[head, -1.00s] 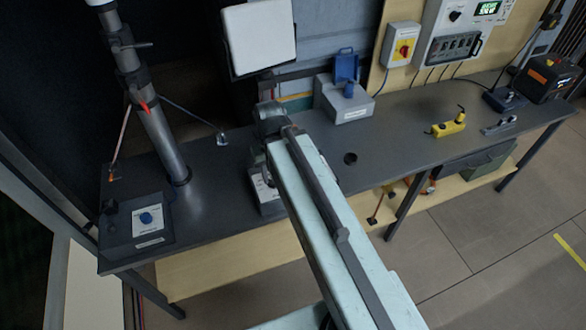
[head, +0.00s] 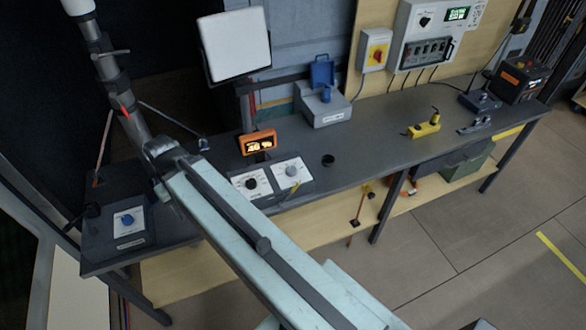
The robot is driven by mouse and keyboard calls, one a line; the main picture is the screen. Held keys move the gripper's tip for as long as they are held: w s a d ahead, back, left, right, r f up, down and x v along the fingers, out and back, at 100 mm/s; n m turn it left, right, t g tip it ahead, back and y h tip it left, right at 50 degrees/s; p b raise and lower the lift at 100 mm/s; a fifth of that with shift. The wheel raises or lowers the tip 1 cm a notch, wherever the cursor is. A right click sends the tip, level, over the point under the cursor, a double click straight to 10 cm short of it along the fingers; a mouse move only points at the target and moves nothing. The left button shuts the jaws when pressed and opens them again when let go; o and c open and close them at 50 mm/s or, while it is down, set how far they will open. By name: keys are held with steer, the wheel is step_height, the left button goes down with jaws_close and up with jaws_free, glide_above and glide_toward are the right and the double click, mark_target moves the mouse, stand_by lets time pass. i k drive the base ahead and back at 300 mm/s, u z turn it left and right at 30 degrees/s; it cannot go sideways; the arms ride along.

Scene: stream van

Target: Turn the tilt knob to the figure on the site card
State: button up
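A low control box with two white dial plates (head: 272,183) stands near the front edge of the bench. Its left dial has a black knob (head: 250,184), and its right dial has a grey knob (head: 291,170). The scale figures and labels are too small to read, so I cannot tell which is the tilt knob. An orange-framed display (head: 258,143) with lit figures stands just behind. I cannot make out a site card for certain. My arm crosses the view, its far joint left of the dials. My gripper's fingers are not visible.
A box with a blue knob (head: 127,219) sits at the bench's left end by a grey mast (head: 115,80). A blank white panel (head: 238,44) rises behind. A small black cup (head: 328,160) stands right of the dials; a yellow tool (head: 424,130) lies further right.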

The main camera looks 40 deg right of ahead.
mark_target(291, 170)
steer(key=k, duration=1.4)
steer(key=z, duration=0.8)
steer(key=i, duration=1)
steer(key=u, duration=0.05)
